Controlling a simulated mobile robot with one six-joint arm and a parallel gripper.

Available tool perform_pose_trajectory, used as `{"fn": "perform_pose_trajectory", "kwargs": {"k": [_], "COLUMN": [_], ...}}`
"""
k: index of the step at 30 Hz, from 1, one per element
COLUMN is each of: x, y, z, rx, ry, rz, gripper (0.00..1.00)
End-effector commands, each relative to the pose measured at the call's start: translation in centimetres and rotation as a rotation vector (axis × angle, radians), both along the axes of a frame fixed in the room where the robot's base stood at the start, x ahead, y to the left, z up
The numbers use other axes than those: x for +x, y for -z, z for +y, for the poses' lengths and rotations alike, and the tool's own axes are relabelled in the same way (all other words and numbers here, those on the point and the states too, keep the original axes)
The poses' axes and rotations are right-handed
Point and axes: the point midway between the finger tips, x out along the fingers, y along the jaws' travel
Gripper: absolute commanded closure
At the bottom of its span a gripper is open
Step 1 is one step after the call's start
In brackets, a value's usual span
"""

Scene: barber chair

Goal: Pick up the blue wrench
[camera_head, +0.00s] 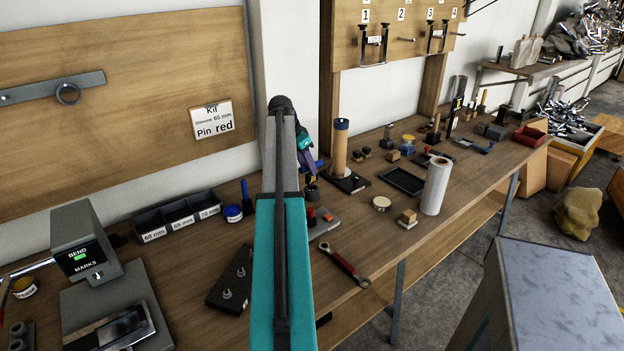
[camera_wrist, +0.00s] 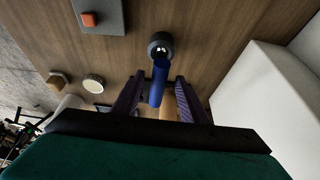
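A blue bar-like thing (camera_wrist: 158,82) shows between my gripper's fingers in the wrist view. It appears to stand in a dark round holder (camera_wrist: 160,46). Its colour fits the blue wrench, but I cannot make out a wrench head. My gripper (camera_wrist: 159,84) has its two purple fingers apart, with gaps on both sides of the blue thing. In the head view my gripper (camera_head: 313,176) is over the back of the bench, and a bit of blue (camera_head: 319,164) shows beside it. A red wrench (camera_head: 343,265) lies flat on the bench nearer the front.
A tan cylinder (camera_head: 340,147) stands close right of my gripper, with a white roll (camera_head: 435,186) further right. Left are a dark labelled bin (camera_head: 178,216), a blue-rimmed can (camera_head: 233,213) and an upright blue tool (camera_head: 246,193). The wall is close behind.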

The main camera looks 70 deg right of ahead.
Motion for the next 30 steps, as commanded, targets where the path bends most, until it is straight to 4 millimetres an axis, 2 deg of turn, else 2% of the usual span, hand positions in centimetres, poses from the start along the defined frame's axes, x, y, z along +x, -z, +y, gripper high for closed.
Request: {"fn": "perform_pose_trajectory", "kwargs": {"k": [13,24,30], "x": [-0.2,-1.1,-1.3], "y": [0.5,3.9,4.8], "z": [-0.2,-1.4,-1.7], "rx": [0.000,0.002,0.000], "ry": [0.001,0.002,0.002], "rz": [0.000,0.001,0.000], "gripper": [0.60,0.60,0.60]}}
